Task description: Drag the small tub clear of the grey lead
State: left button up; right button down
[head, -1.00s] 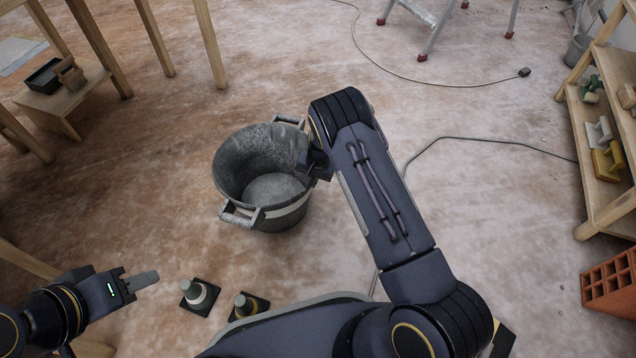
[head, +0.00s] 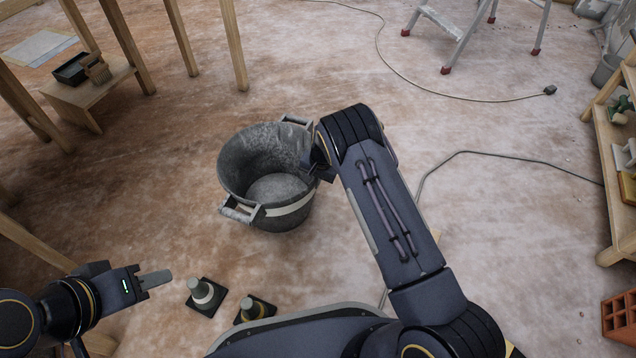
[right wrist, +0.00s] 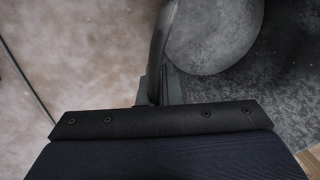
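The small tub (head: 235,172) is dark grey, with two handles and a pale band, and stands upright on the floor in the head view. My right gripper (head: 318,168) is at its right rim, partly hidden by my arm. In the right wrist view, the fingers (right wrist: 158,88) are closed on the tub's rim (right wrist: 162,40). The grey lead (head: 500,155) lies right of the tub, with bare floor between; part passes behind my right arm. A thin line, apparently the lead (right wrist: 25,80), crosses the wrist view's left. My left gripper (head: 155,279) is empty; its finger gap is unclear.
Wooden table legs (head: 180,40) stand upper left. A thin cable with a plug (head: 550,90) and a stepladder (head: 445,30) are at the back. Shelving (head: 618,190) stands right. Floor left of the tub is clear.

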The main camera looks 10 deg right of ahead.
jog(key=shift+w+a+r+b, duration=0.1)
jog(key=shift+w+a+b, duration=0.15)
jog(key=shift+w+a, duration=0.75)
jog(key=shift+w+a+b, duration=0.2)
jog(key=shift+w+a, duration=0.45)
jog(key=shift+a, duration=0.5)
jog(key=shift+w+a, duration=0.1)
